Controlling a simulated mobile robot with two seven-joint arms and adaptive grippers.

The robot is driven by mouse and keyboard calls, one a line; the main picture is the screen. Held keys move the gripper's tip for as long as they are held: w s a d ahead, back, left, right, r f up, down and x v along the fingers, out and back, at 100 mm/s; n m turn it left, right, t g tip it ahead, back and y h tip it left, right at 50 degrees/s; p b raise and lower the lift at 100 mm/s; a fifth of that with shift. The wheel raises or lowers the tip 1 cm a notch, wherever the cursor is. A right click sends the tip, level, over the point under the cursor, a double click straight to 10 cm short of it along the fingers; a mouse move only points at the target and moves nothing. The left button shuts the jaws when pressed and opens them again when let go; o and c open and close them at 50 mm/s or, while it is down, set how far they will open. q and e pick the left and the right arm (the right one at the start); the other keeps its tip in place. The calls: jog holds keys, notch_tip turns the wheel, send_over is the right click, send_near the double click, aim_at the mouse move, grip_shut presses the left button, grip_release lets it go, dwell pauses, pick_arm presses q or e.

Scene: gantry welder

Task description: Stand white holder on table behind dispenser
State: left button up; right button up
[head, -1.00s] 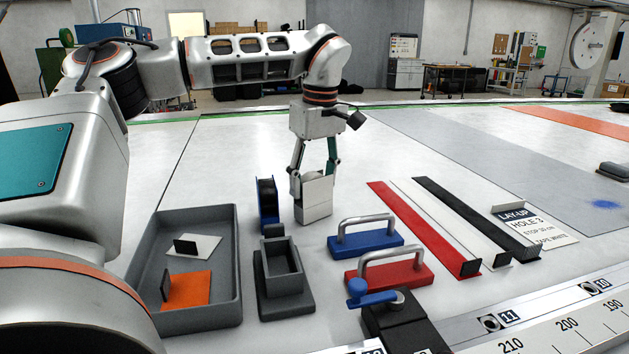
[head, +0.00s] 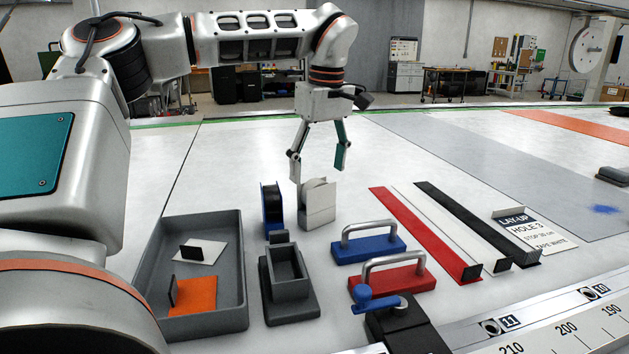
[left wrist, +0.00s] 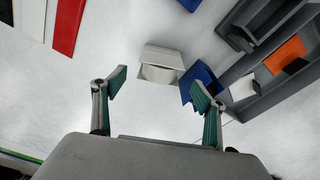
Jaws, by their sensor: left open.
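The white holder (head: 319,206), with a pale round roll in it, stands upright on the table. It is beside the blue holder (head: 272,208) and behind, slightly right of, the grey block with an empty square pocket (head: 292,289), which I take as the dispenser. My left gripper (head: 318,172) is open and empty just above the white holder, its fingers spread wide. In the left wrist view the white holder (left wrist: 158,56) lies beyond the open fingertips (left wrist: 160,86). My right gripper is not in view.
A grey tray (head: 236,235) with white and orange cards stands at the left. Blue (head: 367,247) and red (head: 415,279) handled blocks are at the right front. Red, white and black strips lie farther right. The table behind the holder is clear.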

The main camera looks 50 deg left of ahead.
pick_arm(q)
notch_tip(320, 180, up, 7)
jog(key=p, duration=0.1)
jog(key=shift+d, duration=0.45)
jog(key=shift+r, duration=0.1)
